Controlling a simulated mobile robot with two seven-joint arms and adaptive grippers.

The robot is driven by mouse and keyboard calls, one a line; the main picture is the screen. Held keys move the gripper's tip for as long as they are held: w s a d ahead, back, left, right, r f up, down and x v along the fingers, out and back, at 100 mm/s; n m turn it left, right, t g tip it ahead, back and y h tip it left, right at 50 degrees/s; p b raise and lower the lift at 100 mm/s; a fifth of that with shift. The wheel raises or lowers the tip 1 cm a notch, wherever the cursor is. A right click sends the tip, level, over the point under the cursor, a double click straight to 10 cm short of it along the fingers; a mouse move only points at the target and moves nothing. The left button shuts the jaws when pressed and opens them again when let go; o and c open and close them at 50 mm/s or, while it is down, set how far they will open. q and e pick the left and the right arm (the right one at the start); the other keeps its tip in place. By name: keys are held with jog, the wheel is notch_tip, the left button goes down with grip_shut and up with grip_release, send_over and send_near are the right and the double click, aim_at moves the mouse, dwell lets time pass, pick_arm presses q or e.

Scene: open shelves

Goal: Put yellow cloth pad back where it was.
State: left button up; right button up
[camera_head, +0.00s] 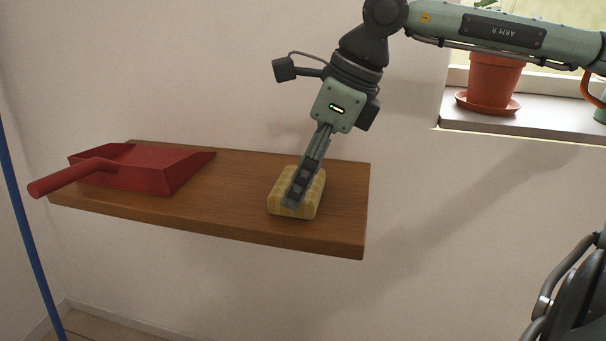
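The yellow cloth pad (314,189) lies flat on the right part of the brown wooden shelf (233,190). My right gripper (294,197) comes down from the upper right, with its fingers tilted over the pad. My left gripper is not in view.
A red dustpan (145,170) lies on the shelf's left part, its handle sticking past the left edge. Shelf surface is bare between dustpan and pad. A potted plant (493,82) stands on the windowsill (520,124). A blue pole (30,220) runs along the left edge.

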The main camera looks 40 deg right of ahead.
jog(key=o, duration=0.7)
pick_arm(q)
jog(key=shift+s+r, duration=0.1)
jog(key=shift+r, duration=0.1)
pick_arm(e)
jog(key=shift+o, duration=0.3)
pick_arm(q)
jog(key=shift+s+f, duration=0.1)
pick_arm(e)
jog(key=shift+r, duration=0.1)
jog(key=shift+r, duration=0.3)
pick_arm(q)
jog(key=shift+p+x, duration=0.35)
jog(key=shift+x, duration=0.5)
pick_arm(e)
jog(key=v, duration=1.1)
jog(key=shift+s+r, duration=0.15)
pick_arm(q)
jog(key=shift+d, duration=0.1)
pick_arm(e)
jog(key=shift+d, duration=0.15)
